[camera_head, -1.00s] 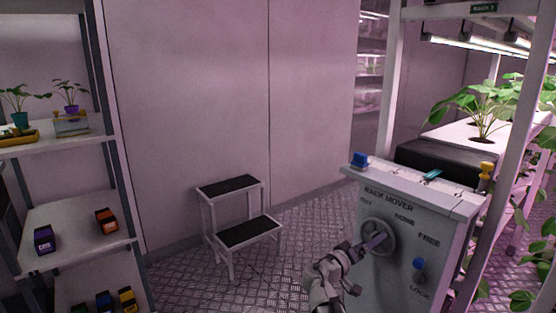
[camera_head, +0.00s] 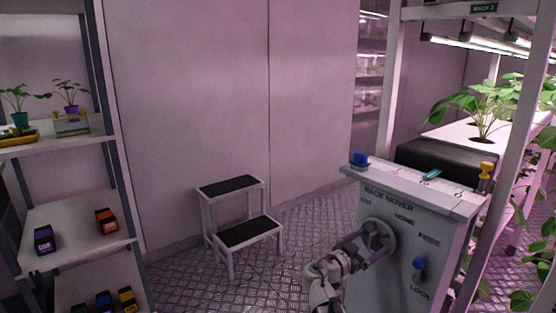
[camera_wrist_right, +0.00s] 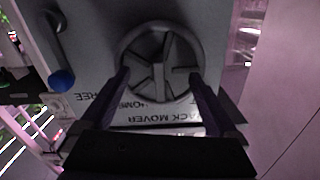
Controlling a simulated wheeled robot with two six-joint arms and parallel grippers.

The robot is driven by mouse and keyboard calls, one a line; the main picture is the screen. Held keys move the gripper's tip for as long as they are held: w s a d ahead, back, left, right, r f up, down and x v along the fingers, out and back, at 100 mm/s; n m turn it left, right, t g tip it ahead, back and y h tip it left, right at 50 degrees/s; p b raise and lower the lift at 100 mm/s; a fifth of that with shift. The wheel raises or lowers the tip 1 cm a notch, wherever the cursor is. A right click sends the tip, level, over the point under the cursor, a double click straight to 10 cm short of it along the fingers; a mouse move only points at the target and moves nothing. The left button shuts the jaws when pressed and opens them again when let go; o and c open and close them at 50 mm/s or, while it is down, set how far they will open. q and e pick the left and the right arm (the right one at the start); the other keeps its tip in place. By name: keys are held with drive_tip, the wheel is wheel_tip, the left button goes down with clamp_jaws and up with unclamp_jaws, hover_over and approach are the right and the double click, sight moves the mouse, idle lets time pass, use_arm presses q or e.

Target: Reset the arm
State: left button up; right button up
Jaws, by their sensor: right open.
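My right gripper (camera_head: 376,252) is open in front of the grey panel marked RACK MOVER, low at the round hand wheel. The wheel (camera_head: 380,236) has thick spokes and sits on the panel's front. In the right wrist view, the open fingers (camera_wrist_right: 160,82) stand apart on either side of the lower part of the wheel (camera_wrist_right: 158,58), with nothing held between them. Whether the fingertips touch the wheel cannot be told. My left gripper is not in view.
A blue-knobbed lever (camera_head: 419,268) is on the panel, right of the wheel. A rack with leafy plants (camera_head: 482,108) stands behind. A step stool (camera_head: 240,232) stands on the floor to the left. A shelf (camera_head: 75,222) with small boxes and pots is at far left.

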drive_tip(key=shift+m, duration=0.8)
drive_tip(key=shift+s, duration=0.1)
